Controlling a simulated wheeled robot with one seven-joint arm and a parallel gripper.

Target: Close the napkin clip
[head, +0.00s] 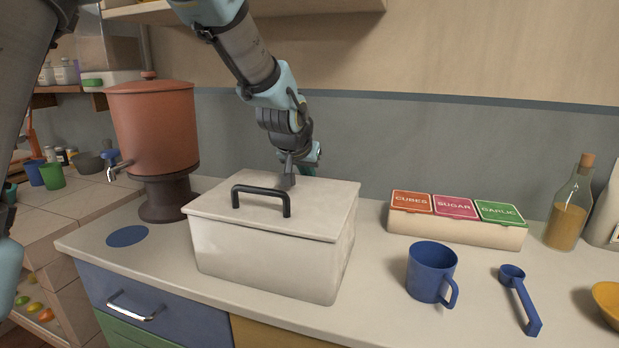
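I cannot make out a napkin clip in the head view. My gripper (287,181) points down over the lid of a white box (262,262), just behind the lid's black handle (261,190). The fingertips look close to the lid's top; I cannot tell whether they touch it. The fingers are small and seen partly edge-on, so whether they are open or shut is unclear.
A clay dispenser (152,127) stands left. A block with red, pink and green lids (455,223), a blue mug (431,271), a blue scoop (521,300), a bottle (570,212) and a yellow bowl (608,301) stand right. Counter lies clear between box and mug.

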